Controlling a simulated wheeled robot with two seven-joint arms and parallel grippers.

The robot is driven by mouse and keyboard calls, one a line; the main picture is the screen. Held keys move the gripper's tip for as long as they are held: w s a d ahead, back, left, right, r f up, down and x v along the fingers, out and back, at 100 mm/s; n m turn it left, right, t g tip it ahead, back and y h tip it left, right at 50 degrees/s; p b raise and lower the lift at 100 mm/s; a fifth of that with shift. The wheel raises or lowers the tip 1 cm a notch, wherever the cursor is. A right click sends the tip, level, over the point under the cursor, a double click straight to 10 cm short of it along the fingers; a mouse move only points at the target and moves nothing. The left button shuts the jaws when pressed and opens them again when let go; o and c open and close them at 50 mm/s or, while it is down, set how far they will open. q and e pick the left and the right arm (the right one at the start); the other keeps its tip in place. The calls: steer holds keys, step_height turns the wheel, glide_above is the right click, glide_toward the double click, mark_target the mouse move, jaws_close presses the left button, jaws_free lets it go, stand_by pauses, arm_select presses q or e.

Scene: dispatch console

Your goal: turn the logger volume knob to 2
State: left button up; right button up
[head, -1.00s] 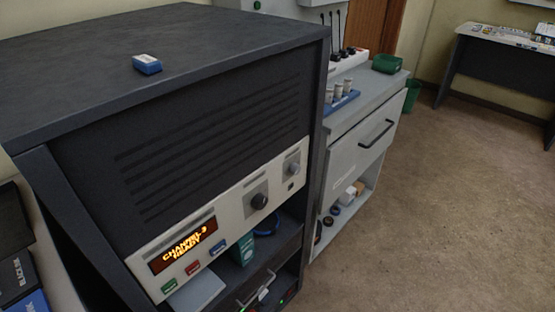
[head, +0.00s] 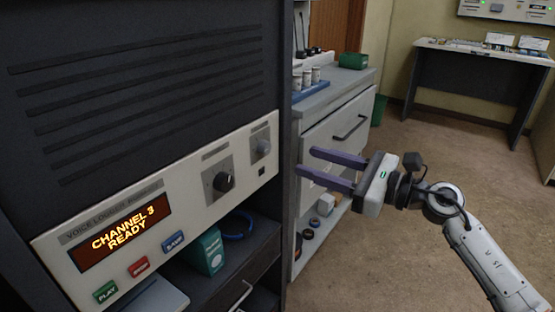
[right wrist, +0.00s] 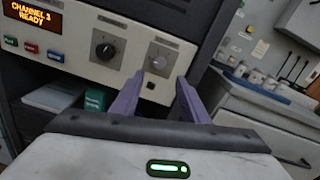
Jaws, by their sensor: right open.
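The voice logger panel (head: 190,198) is a pale strip on the dark cabinet, with a lit display (head: 122,232) reading "CHANNEL 3 READY". It has a larger black knob (head: 223,181) on a grey plate and a smaller grey knob (head: 263,146) to its right. Both also show in the right wrist view, the black knob (right wrist: 105,50) and the grey knob (right wrist: 158,62). Their labels are too small to read. My right gripper (head: 308,161) is open and empty, to the right of the panel and apart from both knobs. My left gripper is out of view.
Play, red and save buttons (head: 172,240) sit below the display. A shelf under the panel holds a teal box (head: 207,250) and a blue coil (head: 240,226). A grey drawer cabinet (head: 335,128) stands to the right. The floor beyond is open.

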mark_target(268, 148)
steer(key=x, duration=0.9)
steer(key=shift+w+a+r, duration=0.1)
steer(key=shift+w+a, duration=0.05)
steer(key=shift+a, duration=0.2)
jaws_close()
